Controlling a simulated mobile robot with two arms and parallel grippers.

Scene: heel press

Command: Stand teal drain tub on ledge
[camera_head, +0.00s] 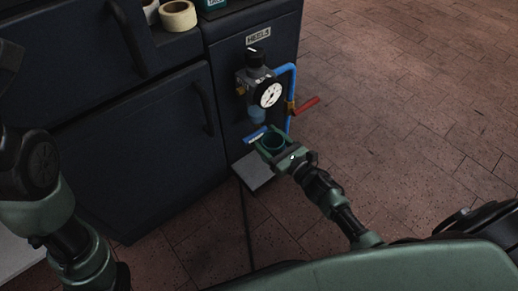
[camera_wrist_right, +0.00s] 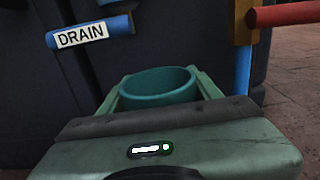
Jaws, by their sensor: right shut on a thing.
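The teal drain tub (camera_head: 272,143) is a small round open tub, held upright in my right gripper (camera_head: 268,142). The right wrist view shows the tub (camera_wrist_right: 158,86) between the two green fingers (camera_wrist_right: 160,85), which are shut on it. The grey ledge (camera_head: 254,171) juts from the foot of the dark cabinet, below and slightly left of the tub in the head view. The tub looks to be above the ledge, though the gap is hard to judge. The blue pipe labelled DRAIN (camera_wrist_right: 90,34) is beyond the tub and to the left. My left arm shows at the left; its gripper is not seen.
A regulator with a round gauge (camera_head: 269,94) is mounted on the cabinet under a HEELS label (camera_head: 258,36). A blue pipe with a red lever (camera_head: 307,105) is right of it. The brick floor to the right is clear.

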